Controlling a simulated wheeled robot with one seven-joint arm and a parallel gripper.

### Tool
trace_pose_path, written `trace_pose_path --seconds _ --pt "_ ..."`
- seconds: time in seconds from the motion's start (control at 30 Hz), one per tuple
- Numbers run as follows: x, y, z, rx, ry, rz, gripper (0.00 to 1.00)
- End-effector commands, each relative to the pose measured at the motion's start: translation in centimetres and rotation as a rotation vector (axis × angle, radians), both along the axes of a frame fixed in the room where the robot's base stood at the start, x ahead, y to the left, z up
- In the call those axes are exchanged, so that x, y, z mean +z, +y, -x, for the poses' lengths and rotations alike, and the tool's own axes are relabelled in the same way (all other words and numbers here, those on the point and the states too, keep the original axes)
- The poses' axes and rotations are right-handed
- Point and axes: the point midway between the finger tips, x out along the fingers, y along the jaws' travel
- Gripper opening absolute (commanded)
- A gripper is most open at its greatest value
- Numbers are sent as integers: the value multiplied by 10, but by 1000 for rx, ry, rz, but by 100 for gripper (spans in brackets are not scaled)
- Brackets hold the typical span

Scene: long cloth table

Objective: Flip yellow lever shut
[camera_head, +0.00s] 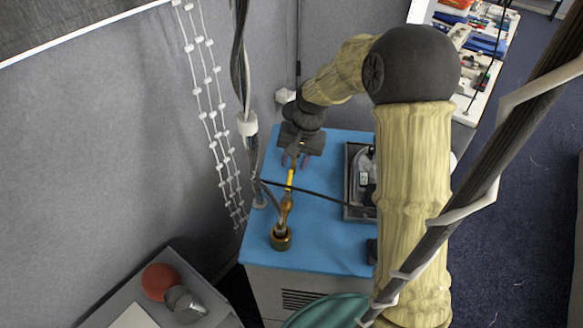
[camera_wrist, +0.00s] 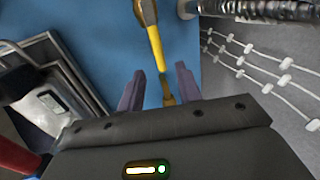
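The yellow lever (camera_head: 290,180) is a narrow handle on a brass valve (camera_head: 282,238) standing on the blue tabletop of a cabinet. In the head view the lever extends from the valve toward my gripper (camera_head: 295,162). In the wrist view the yellow lever (camera_wrist: 157,49) runs down the picture, with its brownish end between the two purple fingers. My gripper (camera_wrist: 160,70) is open there, with a gap on each side of the lever. I cannot tell whether either finger touches it. The lower valve body is outside the wrist view.
A grey tray-like case (camera_head: 355,180) with a device in it stands right of the lever, partly behind my arm. A dark cable (camera_head: 325,196) crosses the blue top (camera_head: 325,240). A hose and white beaded cords (camera_head: 215,120) hang at the left by the grey wall.

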Motion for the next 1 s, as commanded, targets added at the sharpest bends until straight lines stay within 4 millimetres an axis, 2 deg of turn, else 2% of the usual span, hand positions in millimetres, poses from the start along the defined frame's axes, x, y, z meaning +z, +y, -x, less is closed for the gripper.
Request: trace_pose_path --seconds 0.1,0.3,0.63,0.8,1.0 --pt "-19 4 1 1 6 1 35" --pt "-42 8 -1 0 2 1 35" --pt "-46 9 -1 0 0 0 35" --pt "-46 9 -1 0 0 0 2" --pt "-46 9 -1 -1 0 0 0"
